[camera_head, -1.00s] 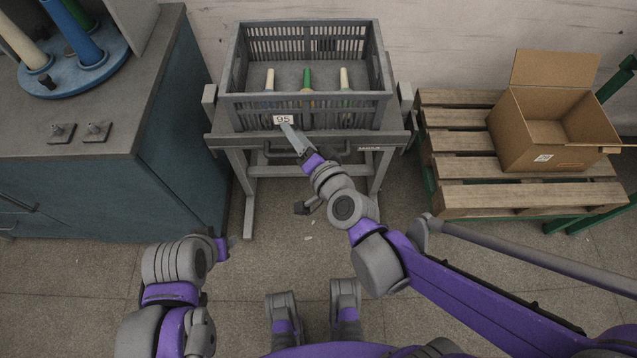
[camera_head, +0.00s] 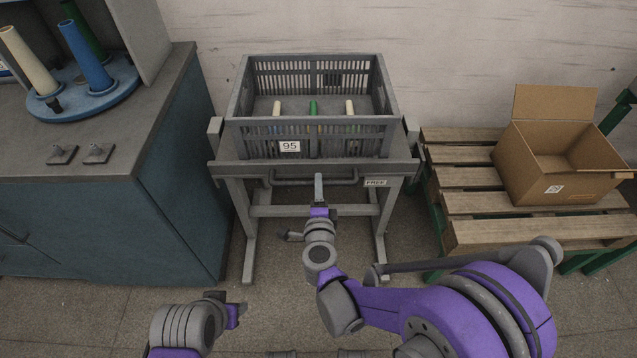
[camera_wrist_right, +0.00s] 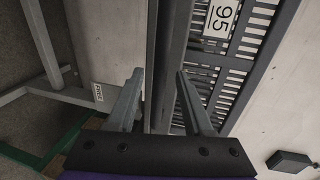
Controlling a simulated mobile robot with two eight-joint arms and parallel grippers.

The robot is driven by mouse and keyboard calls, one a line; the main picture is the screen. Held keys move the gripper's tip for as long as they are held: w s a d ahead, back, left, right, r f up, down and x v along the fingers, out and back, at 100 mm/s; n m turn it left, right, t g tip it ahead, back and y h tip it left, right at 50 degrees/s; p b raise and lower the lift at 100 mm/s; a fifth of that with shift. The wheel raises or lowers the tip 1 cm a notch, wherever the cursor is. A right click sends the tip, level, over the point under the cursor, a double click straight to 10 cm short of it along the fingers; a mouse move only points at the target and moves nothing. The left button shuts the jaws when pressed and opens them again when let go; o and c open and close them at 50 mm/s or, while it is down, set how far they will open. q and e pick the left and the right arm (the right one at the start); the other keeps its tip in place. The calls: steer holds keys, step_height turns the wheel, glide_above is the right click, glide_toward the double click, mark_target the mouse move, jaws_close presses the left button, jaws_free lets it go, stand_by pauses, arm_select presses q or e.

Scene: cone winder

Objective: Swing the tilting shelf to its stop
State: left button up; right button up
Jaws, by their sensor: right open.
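The tilting shelf (camera_head: 225,172) is a grey ledge on a grey leg frame, with a handle bar (camera_head: 290,183) along its front. A grey slatted crate (camera_head: 340,140) labelled 95 sits on it and also shows in the right wrist view (camera_wrist_right: 255,45). My right gripper (camera_head: 319,178) is at the middle of the handle bar. In the right wrist view its fingers (camera_wrist_right: 158,82) are spread, with a dark bar or edge between them; contact cannot be told. My left gripper (camera_head: 240,311) is low and left of the stand, apart from it; its jaws are unclear.
A blue-grey cabinet (camera_head: 190,190) stands left, with coloured tubes on a round blue plate (camera_head: 110,105). A pallet (camera_head: 465,205) with an open cardboard box (camera_head: 530,175) is at right. Tubes stand in the crate.

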steer(key=shift+x, duration=1.35)
jaws_close()
stand_by(0.4)
